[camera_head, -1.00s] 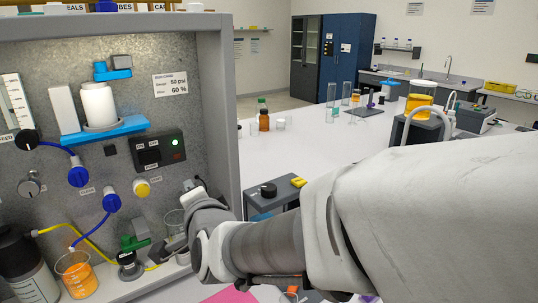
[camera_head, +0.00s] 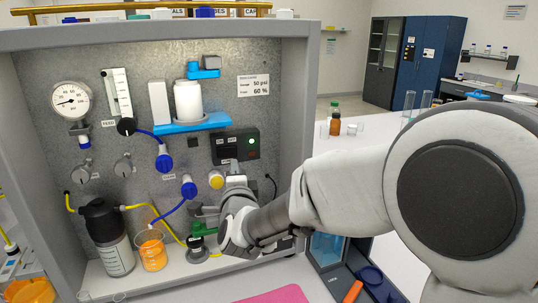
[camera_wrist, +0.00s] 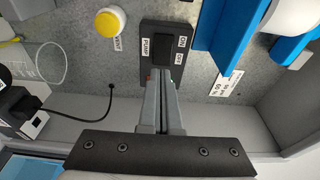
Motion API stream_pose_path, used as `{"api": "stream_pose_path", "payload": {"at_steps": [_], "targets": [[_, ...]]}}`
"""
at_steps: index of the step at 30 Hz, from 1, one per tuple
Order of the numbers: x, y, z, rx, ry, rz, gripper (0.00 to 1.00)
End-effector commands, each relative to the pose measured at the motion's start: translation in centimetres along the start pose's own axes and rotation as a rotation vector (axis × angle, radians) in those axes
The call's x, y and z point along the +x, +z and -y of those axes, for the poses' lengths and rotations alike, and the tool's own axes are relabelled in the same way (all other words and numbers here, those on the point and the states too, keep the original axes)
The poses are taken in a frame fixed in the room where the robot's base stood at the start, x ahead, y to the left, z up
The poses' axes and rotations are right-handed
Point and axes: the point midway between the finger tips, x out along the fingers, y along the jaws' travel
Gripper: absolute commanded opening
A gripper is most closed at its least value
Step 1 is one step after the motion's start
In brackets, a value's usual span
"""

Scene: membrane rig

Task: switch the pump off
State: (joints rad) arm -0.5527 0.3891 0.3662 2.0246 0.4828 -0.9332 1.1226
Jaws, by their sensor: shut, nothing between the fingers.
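The black pump switch box (camera_head: 236,147) is on the grey metal panel, with a lit green lamp on its right side. In the wrist view the pump box (camera_wrist: 152,31) carries PUMP, ON and OFF labels beside a dark rocker switch (camera_wrist: 165,51). My gripper (camera_wrist: 160,72) is shut and empty, its fingertips in front of the box and close to the rocker. The fingers partly hide the lamp end of the box. In the head view my gripper (camera_head: 231,166) is just below the box. I cannot tell whether it touches the box.
A yellow knob (camera_head: 216,179) and blue valves (camera_head: 164,160) are left of my gripper. A blue shelf (camera_head: 190,124) holding a white cylinder juts out above. A beaker of orange liquid (camera_head: 152,254) and a dark-topped bottle (camera_head: 105,238) stand below left.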

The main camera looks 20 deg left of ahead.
Motion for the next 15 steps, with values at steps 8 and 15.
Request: {"api": "stream_pose_path", "payload": {"at_steps": [8, 15], "targets": [[4.1, 0.0, 0.1, 0.000, 0.001, 0.000, 0.00], [5.2, 0.0, 0.1, -0.001, -0.001, 0.000, 0.00]]}}
